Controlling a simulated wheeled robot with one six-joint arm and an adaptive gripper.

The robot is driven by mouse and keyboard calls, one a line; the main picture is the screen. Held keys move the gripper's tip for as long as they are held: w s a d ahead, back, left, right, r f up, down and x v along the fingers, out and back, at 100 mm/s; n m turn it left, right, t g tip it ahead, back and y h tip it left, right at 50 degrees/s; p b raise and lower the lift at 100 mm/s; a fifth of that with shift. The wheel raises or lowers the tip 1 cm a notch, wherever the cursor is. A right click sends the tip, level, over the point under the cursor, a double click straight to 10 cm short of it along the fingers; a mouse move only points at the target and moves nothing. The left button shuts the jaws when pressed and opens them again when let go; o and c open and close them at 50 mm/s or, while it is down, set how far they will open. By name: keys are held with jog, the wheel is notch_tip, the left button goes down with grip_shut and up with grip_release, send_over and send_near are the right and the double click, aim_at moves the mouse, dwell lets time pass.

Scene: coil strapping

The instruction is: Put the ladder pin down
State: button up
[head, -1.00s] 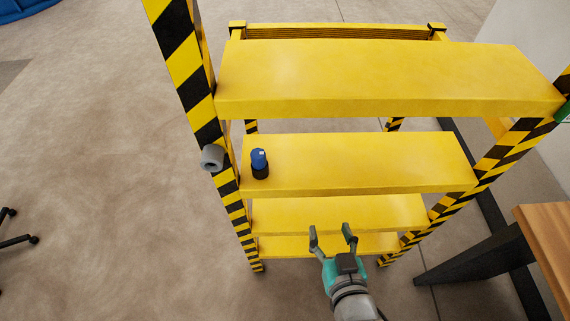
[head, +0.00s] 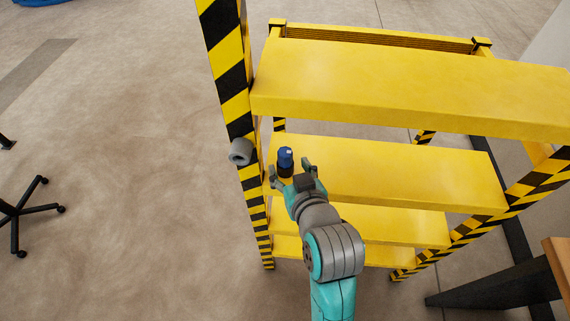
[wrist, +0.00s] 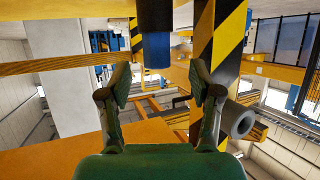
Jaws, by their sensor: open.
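The ladder pin appears to be the small blue and black cylinder (head: 285,160), standing upright at the left end of a yellow ladder step (head: 400,175). My gripper (head: 290,170) is open at this step, its fingers to either side of the pin in the head view. In the wrist view, the pin (wrist: 155,38) shows at the top, centred between the spread fingertips (wrist: 160,82). The fingers do not appear to touch it. The pin's base is partly hidden by my gripper in the head view.
A grey hollow tube (head: 240,151) sticks out from the striped left post (head: 232,85), close to my gripper; it also shows in the wrist view (wrist: 236,119). A wider yellow step (head: 420,85) lies above. The step right of the pin is clear.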

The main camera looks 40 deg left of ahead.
aim_at(287, 159)
jog(key=shift+x, duration=2.9)
jog(key=shift+w+r, duration=0.15)
jog(key=shift+w, duration=0.05)
grip_shut()
